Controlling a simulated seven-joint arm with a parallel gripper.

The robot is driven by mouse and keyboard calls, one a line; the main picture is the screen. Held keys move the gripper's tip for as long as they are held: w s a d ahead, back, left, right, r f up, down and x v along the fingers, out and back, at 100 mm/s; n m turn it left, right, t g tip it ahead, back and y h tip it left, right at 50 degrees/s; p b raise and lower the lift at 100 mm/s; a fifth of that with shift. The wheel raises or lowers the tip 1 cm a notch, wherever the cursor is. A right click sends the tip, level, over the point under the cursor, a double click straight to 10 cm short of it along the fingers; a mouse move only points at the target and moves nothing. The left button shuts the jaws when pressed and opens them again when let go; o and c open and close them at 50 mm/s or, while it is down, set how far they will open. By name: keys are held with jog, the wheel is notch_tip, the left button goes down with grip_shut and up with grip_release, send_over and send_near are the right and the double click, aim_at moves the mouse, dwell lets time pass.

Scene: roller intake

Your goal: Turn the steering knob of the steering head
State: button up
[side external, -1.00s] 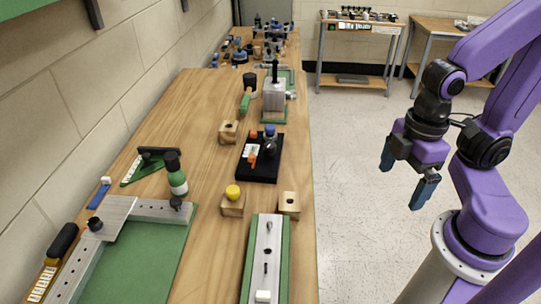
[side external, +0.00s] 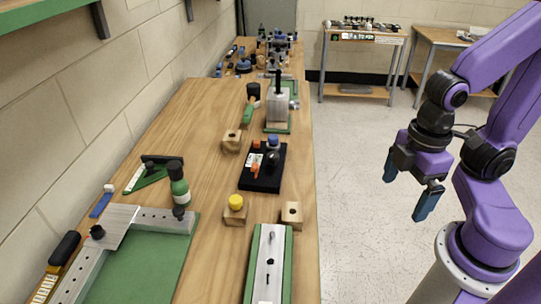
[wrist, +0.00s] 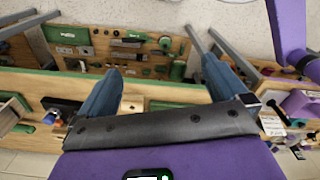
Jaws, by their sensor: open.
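A black base (side external: 262,184) on the wooden bench carries a small upright part with a blue knob (side external: 273,141) and orange pieces. Behind it a grey block (side external: 278,106) with a black upright handle stands on a green plate. No part is labelled, so I cannot tell for certain which is the steering head. My gripper (side external: 408,196) is open and empty, off the bench's right side and apart from everything on it. In the wrist view my gripper (wrist: 164,64) also shows its two blue fingers spread, with nothing between them.
Wooden blocks, one with a yellow knob (side external: 236,202), stand in front of the black base. A green-based metal rail (side external: 268,265) lies at the bench's near edge. Floor lies open to the right.

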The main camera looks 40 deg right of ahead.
dwell(0.3)
jog(key=c, duration=0.4)
jog(key=shift+w+a+r, duration=0.15)
jog(key=shift+w+a, duration=0.1)
jog(key=shift+w, duration=0.05)
jog(key=c, duration=0.4)
jog(key=shift+o, duration=0.2)
notch_tip(320, 180, up, 7)
send_over(273, 155)
jog(key=shift+n, duration=0.3)
notch_tip(273, 155, down, 17)
jog(key=shift+f, duration=0.15)
jog(key=c, duration=1)
